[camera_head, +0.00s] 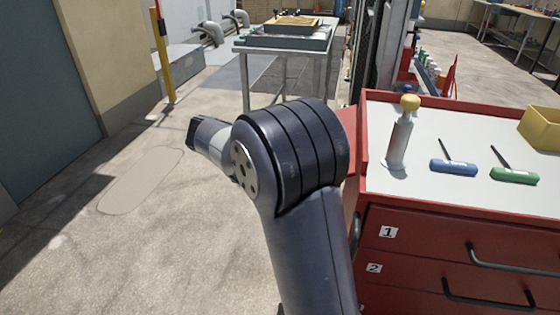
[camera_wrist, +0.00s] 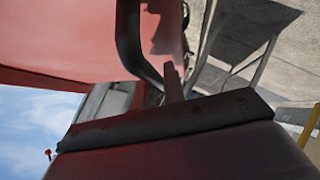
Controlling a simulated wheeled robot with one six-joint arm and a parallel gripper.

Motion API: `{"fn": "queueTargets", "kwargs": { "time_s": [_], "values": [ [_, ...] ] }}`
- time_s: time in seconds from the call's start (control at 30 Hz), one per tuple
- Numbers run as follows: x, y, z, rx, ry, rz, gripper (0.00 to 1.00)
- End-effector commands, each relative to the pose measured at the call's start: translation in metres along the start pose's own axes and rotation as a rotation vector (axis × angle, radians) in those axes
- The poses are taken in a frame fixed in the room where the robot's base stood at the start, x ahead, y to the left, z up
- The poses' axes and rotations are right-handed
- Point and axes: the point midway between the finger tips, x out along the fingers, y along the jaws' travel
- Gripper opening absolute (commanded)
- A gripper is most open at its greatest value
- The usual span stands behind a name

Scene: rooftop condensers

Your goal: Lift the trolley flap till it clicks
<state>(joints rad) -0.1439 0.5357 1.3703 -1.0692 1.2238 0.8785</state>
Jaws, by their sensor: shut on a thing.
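The red trolley (camera_head: 400,226) stands at the right in the head view, with numbered drawers and a pale top. A red piece beside its left edge (camera_head: 349,117), mostly behind my arm, looks like the flap. My arm hides the gripper in the head view. The flap's exact angle cannot be told.
A dark bent bar (camera_wrist: 130,38) is close in the wrist view. A metal table (camera_head: 285,42) stands behind. Floor at left is clear.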

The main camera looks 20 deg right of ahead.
Motion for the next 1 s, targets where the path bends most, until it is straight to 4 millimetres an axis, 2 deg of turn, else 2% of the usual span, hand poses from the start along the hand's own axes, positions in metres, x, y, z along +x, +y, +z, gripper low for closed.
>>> {"fn": "queueTargets", "kwargs": {
  "time_s": [0.03,0.1,0.4,0.7,1.0],
  "values": [
    [-0.010,0.008,-0.011,0.037,0.005,-0.035,0.00],
    [-0.019,0.015,-0.020,0.081,0.006,-0.079,0.00],
    [-0.049,0.045,-0.049,0.241,0.004,-0.238,0.00],
    [-0.061,0.062,-0.062,0.259,0.003,-0.259,0.00],
    [-0.063,0.066,-0.063,0.257,0.001,-0.258,0.00]
  ]
}}
